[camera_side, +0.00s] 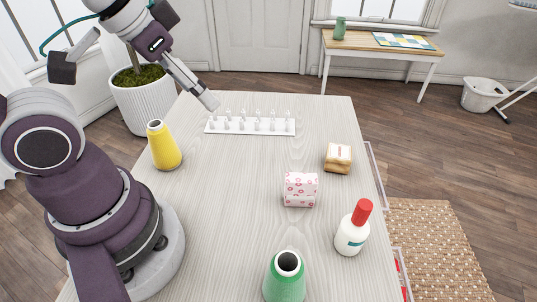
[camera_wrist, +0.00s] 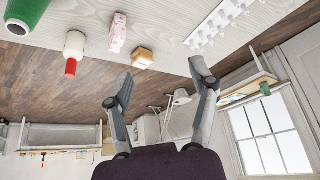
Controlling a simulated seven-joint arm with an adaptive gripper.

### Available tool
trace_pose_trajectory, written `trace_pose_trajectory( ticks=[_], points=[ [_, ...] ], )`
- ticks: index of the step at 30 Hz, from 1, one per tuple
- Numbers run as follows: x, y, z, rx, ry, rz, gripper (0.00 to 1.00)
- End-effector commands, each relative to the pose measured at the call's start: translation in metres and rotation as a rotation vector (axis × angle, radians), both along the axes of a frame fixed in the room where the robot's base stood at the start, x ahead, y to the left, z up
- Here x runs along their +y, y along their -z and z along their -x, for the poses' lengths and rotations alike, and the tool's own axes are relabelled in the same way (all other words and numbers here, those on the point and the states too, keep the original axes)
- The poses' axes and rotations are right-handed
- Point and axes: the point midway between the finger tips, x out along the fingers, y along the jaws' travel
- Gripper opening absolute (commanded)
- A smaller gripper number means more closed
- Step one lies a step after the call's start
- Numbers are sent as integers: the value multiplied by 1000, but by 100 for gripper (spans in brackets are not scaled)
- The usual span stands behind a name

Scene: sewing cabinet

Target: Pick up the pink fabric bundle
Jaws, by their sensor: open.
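The pink fabric bundle (camera_side: 300,189) is a white block with a pink pattern. It lies on the table right of its middle, between the green cone and the tan-and-white block. In the wrist view the bundle (camera_wrist: 117,33) is at the top, beyond the fingers. My gripper (camera_side: 211,102) is in the air over the far left part of the table, near the white rack and well apart from the bundle. In the wrist view my gripper (camera_wrist: 161,72) has its two fingers spread with nothing between them.
A yellow cone (camera_side: 164,146), a white rack with several pegs (camera_side: 250,127), a tan-and-white block (camera_side: 338,158), a red-capped bottle (camera_side: 352,230) and a green cone (camera_side: 285,278) stand on the table (camera_side: 225,210). The table's middle is clear. A potted plant (camera_side: 150,105) stands behind its left side.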

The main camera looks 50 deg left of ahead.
Motion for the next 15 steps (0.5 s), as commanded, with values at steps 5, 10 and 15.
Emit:
trace_pose_trajectory(
  ticks=[5,10,15],
  points=[
    [0,0,-1,2,3,-1,59],
    [-12,-2,-23,93,124,-35,59],
    [-45,16,-69,254,377,-102,59]
  ],
)
